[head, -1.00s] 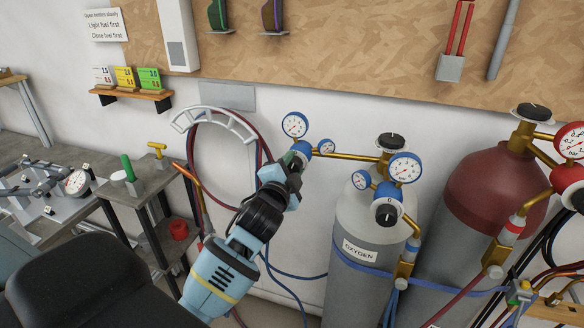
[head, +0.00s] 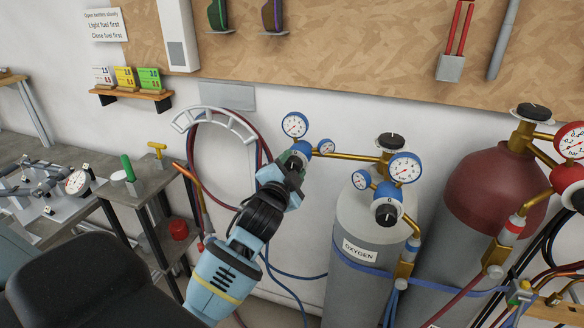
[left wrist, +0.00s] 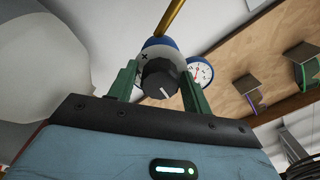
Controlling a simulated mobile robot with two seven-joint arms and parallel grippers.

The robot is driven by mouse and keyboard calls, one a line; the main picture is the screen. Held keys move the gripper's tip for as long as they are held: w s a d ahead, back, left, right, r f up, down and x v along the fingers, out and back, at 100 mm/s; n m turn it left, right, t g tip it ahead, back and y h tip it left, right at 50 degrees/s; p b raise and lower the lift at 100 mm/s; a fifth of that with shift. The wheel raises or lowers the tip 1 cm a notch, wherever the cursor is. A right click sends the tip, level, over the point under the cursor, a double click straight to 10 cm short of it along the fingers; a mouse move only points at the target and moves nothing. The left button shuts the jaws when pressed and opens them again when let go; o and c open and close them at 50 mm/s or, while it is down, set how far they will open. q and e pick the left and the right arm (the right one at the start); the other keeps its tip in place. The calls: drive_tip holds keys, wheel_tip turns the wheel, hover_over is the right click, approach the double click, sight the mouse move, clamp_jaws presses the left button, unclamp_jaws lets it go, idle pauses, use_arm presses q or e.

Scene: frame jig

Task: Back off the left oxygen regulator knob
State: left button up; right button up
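The left oxygen regulator (head: 298,148) is blue with two white-faced gauges, on a brass pipe left of the oxygen cylinder (head: 368,235). Its black knob (left wrist: 160,80) has a white pointer line, which stands tilted in the left wrist view. My left gripper (left wrist: 160,85) has its two green fingers on either side of this knob. A narrow gap seems to show between the knob and the left finger; the right finger is very close to it. In the head view my left gripper (head: 292,162) hides the knob. My right gripper is not in view.
A second blue regulator (head: 403,168) with its own black knob (head: 387,214) is close on the right. A dark red cylinder (head: 495,200) stands beyond it. A hose rack (head: 212,122) with hoses hangs behind my left arm. A small bench (head: 150,180) is on the left.

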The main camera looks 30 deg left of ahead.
use_arm(q)
drive_tip(key=shift+o, duration=0.8)
drive_tip(key=shift+s, duration=0.15)
drive_tip(key=v, duration=0.7)
drive_tip(key=shift+s+b, duration=0.3)
drive_tip(key=shift+d, duration=0.1)
drive_tip(key=s+d+f+g+h, duration=0.1)
drive_tip(key=s+d+f, duration=0.1)
drive_tip(key=f, duration=0.4)
drive_tip(key=s+d+f+g+h, duration=0.1)
drive_tip(key=d+f, duration=0.1)
drive_tip(key=f, duration=0.5)
drive_tip(key=s+d+f+n+g+h, duration=0.2)
drive_tip(key=s+d+f+n+g, duration=0.1)
drive_tip(key=s+f, duration=0.8)
drive_tip(key=s+d+f+n+g+h, duration=0.2)
drive_tip(key=s+d+f, duration=0.3)
drive_tip(key=s+f, duration=0.7)
drive_tip(key=shift+s+d+f+n+g, duration=0.15)
drive_tip(key=shift+s+f+n+g, duration=0.15)
drive_tip(key=shift+s+n+g, duration=0.4)
